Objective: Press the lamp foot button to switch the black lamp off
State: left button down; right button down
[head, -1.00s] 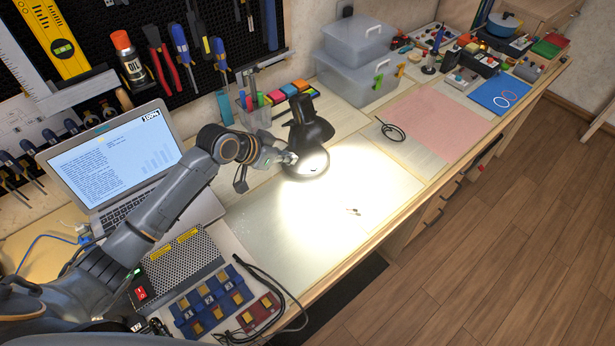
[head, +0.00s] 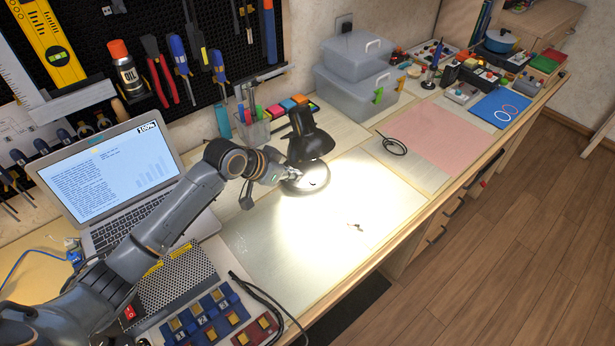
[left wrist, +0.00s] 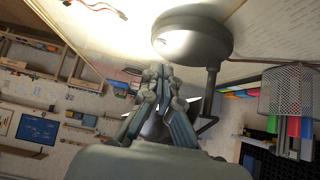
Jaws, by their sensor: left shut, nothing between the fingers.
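The black lamp (head: 309,143) stands on the worktable with its shade tilted down. Its light is on and makes a bright patch on the table. Its round lamp foot (head: 318,187) shows below the shade, and in the left wrist view the foot (left wrist: 205,38) fills the upper middle. My left gripper (head: 294,175) is shut and empty, at the left side of the foot under the shade. In the left wrist view its fingertips (left wrist: 157,73) point at the foot, with a small gap seeming to remain. I cannot make out the foot button clearly.
A mesh pen holder (head: 254,129) stands behind the lamp, and an open laptop (head: 105,172) is left of it. Clear boxes (head: 352,85) stand at the back. A black cable coil (head: 393,146) lies to the right. The lit table front is mostly free.

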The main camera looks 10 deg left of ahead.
aim_at(313, 182)
pick_arm(q)
jog(key=x, duration=0.7)
pick_arm(e)
jog(key=shift+a, duration=0.15)
